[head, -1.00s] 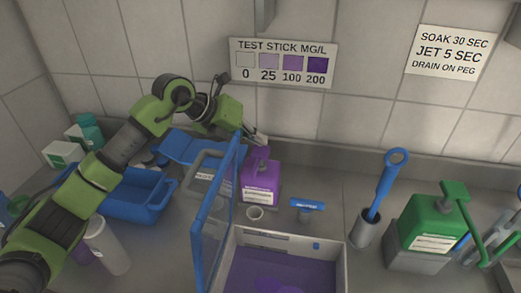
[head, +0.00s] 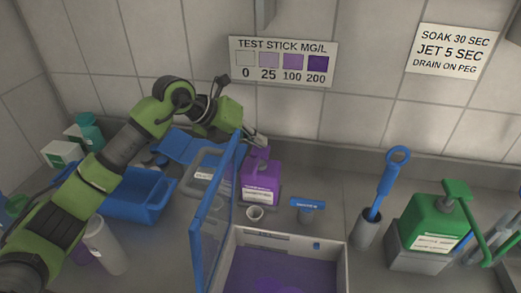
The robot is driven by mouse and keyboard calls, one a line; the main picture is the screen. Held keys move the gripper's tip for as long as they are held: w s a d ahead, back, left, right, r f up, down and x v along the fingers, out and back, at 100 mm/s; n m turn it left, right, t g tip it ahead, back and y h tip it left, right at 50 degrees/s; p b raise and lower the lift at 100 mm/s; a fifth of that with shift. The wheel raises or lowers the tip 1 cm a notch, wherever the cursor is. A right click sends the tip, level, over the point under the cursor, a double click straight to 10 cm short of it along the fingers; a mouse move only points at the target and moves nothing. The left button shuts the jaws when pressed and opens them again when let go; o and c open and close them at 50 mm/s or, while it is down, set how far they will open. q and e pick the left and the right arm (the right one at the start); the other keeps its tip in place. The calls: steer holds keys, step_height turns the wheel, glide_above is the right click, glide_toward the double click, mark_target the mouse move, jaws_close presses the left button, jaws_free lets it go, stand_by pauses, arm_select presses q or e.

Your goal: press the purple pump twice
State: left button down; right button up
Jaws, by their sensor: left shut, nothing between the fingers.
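The purple pump bottle (head: 261,184) stands upright at the back of the counter, near the wall, with a white label on its front. Its purple pump head (head: 259,154) sits on top. My left gripper (head: 262,143) is shut and empty, with its fingertips right at or just above the pump head. I cannot tell whether they touch it. My right gripper is not in view.
A blue-framed raised lid (head: 216,215) stands left of an open bin of purple liquid (head: 285,275) in front. A green jug (head: 433,222) stands right; a blue tub (head: 138,205) left.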

mark_target(258, 150)
arm_select(q)
steer(key=shift+s+f+b, duration=0.15)
steer(key=shift+f+b, duration=0.6)
steer(key=shift+f, duration=0.4)
stand_by(0.7)
stand_by(0.3)
steer(key=shift+r+p, duration=0.8)
steer(key=shift+r, duration=0.65)
steer(key=shift+r+p, duration=1.35)
steer(key=shift+r, duration=1.2)
